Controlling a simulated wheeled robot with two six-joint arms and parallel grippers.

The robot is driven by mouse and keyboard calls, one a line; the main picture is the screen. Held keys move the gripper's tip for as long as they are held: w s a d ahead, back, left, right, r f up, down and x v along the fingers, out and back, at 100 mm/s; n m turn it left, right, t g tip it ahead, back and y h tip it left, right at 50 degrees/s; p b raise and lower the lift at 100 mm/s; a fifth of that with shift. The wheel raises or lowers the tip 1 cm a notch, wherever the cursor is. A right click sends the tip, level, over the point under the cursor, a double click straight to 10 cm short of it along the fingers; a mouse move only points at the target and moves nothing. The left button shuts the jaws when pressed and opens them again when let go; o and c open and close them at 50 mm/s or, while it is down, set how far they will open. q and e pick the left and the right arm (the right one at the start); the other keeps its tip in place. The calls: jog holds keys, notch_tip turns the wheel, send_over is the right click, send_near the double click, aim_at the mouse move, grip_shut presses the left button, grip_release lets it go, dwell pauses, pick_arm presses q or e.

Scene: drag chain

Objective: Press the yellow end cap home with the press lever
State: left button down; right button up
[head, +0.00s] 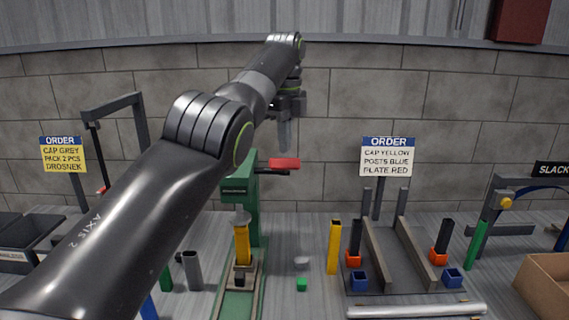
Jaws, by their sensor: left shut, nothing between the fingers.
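The green press (250,205) stands left of centre. Its lever ends in a red handle (284,164) that points right. A yellow upright piece (242,245), which looks like the end cap, stands in the press under the grey ram (240,217). The ram is at or very near its top; I cannot tell if they touch. A dark part (239,279) sits below it on the press base. My left gripper (284,148) is shut and empty, pointing down, just above the red handle in the picture. Whether it touches the handle is unclear. My right gripper is out of view.
A second yellow upright piece (333,247) and a small green block (302,284) stand right of the press. A grey rail fixture (400,255) with orange and blue blocks is farther right. A cardboard box (545,290) is at far right.

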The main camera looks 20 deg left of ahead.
aim_at(285, 165)
pick_arm(q)
jog(key=shift+f, duration=0.1)
jog(key=shift+f+b, duration=1.45)
jog(key=shift+b, duration=0.1)
jog(key=shift+f, duration=0.1)
jog(key=f+b, duration=0.1)
jog(key=b, duration=0.1)
jog(key=s+f+b, duration=0.1)
jog(key=b, duration=0.2)
jog(key=shift+s+d+f, duration=0.1)
jog(key=shift+d, duration=0.1)
jog(key=shift+b, duration=0.35)
